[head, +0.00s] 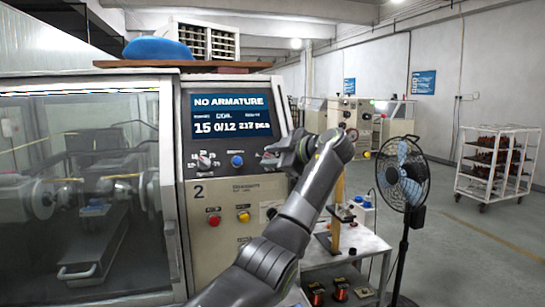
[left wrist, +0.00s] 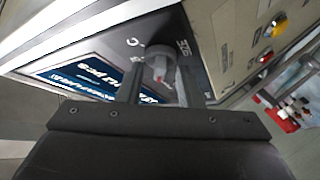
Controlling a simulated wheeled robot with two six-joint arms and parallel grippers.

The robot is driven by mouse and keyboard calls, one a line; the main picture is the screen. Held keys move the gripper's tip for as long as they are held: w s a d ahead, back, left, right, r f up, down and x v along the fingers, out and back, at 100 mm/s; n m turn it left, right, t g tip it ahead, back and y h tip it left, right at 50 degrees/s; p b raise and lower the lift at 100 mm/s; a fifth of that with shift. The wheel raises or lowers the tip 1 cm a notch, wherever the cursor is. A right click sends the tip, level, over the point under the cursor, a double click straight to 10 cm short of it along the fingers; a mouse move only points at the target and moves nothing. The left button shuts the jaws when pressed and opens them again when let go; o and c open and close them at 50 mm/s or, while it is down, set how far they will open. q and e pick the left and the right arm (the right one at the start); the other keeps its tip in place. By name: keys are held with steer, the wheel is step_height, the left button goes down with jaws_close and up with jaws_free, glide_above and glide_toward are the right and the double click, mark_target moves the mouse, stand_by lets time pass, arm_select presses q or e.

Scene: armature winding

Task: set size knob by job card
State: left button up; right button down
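The size knob (left wrist: 158,66) is a grey dial on the dark control panel, with lettering that looks like "SIZE" beside it. In the left wrist view it shows between the two fingers of my left gripper (left wrist: 163,88). The fingers are apart, with a narrow gap on the right of the knob; contact on the left is unclear. In the head view my left gripper (head: 277,155) is at the panel's right edge and partly hides this knob. The screen (head: 231,115) reads "NO ARMATURE" and "15 0/12". I cannot make out a job card. My right gripper is out of view.
Another knob (head: 205,160) and a blue button (head: 237,161) sit left on the panel. Red (head: 214,220) and yellow (head: 244,216) buttons are below. A small bench (head: 350,244), a standing fan (head: 403,180) and a white rack (head: 497,165) stand to the right.

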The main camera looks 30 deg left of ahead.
arm_select(q)
steer(key=b+v, duration=0.4)
steer(key=v, duration=1.3)
steer(key=shift+d, duration=0.2)
